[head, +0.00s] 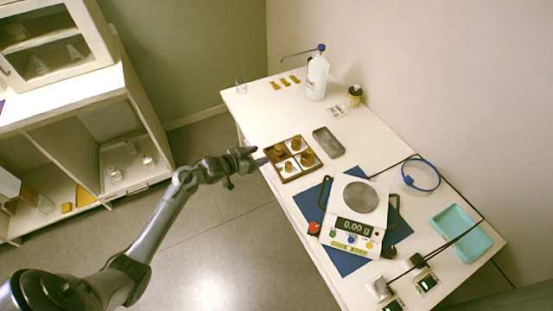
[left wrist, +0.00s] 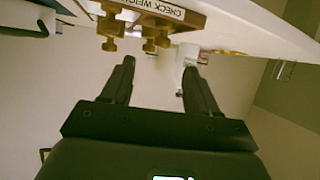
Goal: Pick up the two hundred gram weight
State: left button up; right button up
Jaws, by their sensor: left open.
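Several brass weights stand in a brown compartmented tray (head: 283,179) near the left edge of the white table. One brass weight (head: 307,158) is in its right compartment. I cannot read which one is the two hundred gram weight. My left gripper (head: 257,158) is just left of the tray, at about its height, open and empty. In the left wrist view the tray's "CHECK WEIGH" label (left wrist: 160,8) and brass weights (left wrist: 110,28) show upside down at the top, beyond the open fingers of my left gripper (left wrist: 160,80). My right gripper is not in view.
A balance (head: 352,215) reading 0.00 g stands on a blue mat (head: 345,262) right of the tray. A grey dish (head: 328,142), white bottle (head: 317,77) and teal tray (head: 460,233) are also on the table (head: 375,155). A shelf unit stands at left.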

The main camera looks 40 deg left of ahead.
aim_at(277, 147)
pick_arm(q)
jog(key=b+x, duration=0.1)
jog(key=x, duration=0.4)
jog(key=shift+w+a+r+b, duration=0.1)
jog(key=shift+w+r+b, duration=0.05)
jog(key=shift+b, duration=0.2)
jog(key=shift+w+f, duration=0.2)
jog(key=shift+w, duration=0.3)
jog(key=shift+w+f+b, duration=0.25)
jog(key=shift+w+b, duration=0.15)
jog(key=shift+w, duration=0.05)
jog(key=shift+b+x, duration=0.75)
jog(key=shift+x, duration=1.35)
jog(key=shift+r, duration=0.1)
jog(key=c, duration=1)
grip_shut()
